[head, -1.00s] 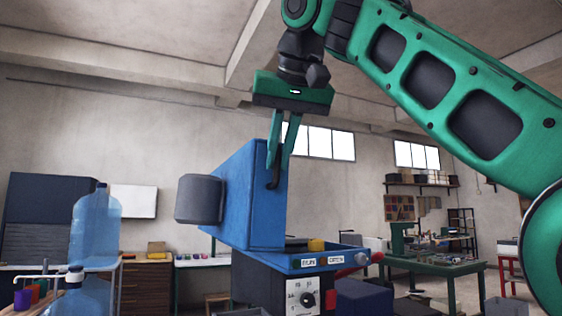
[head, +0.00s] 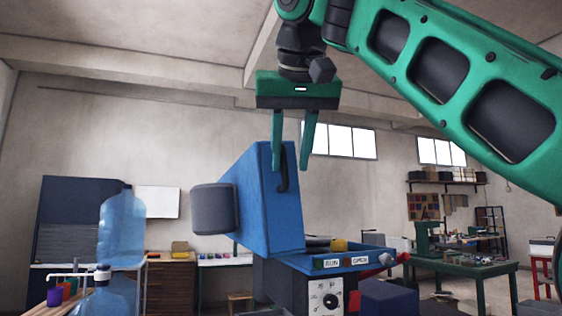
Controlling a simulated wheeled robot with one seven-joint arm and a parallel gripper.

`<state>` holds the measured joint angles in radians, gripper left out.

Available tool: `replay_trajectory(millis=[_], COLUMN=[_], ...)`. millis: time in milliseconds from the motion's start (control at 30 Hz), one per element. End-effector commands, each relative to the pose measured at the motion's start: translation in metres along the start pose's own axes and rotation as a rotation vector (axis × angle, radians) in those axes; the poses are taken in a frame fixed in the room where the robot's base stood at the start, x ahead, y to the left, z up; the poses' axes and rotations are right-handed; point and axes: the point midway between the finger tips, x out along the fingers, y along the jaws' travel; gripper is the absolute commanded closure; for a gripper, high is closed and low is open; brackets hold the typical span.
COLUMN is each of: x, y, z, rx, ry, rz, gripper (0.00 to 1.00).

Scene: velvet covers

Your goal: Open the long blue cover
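The long blue cover (head: 262,207) stands raised and tilted up at the left end of the blue-topped machine (head: 345,262), so the top of the machine is uncovered. A dark handle (head: 282,172) is on the cover's right face, and a grey rounded block (head: 212,209) sticks out on its left. My gripper (head: 292,163) points down at the cover's upper right edge. Its fingers are apart, one in front of the cover's top and one to its right. The handle shows free between them, and nothing is held.
A yellow piece (head: 339,245) shows in the open top of the machine, with a dial box (head: 325,297) below. A large water bottle (head: 122,228) stands at left. A green table (head: 463,268) is behind at right. The air right of the cover is clear.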

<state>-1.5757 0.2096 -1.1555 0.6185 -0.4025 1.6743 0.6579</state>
Motion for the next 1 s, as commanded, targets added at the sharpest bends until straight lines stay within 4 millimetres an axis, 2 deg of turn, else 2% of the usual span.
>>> replay_trajectory(millis=[267, 600, 1000], x=[-0.003, -0.034, -0.052], y=[-0.001, -0.001, -0.001], z=[-0.001, -0.002, 0.002], rx=[0.001, 0.002, -0.003], ry=[0.004, 0.006, -0.002], rz=[-0.002, 0.001, -0.002], gripper=[0.71, 0.71, 0.71])
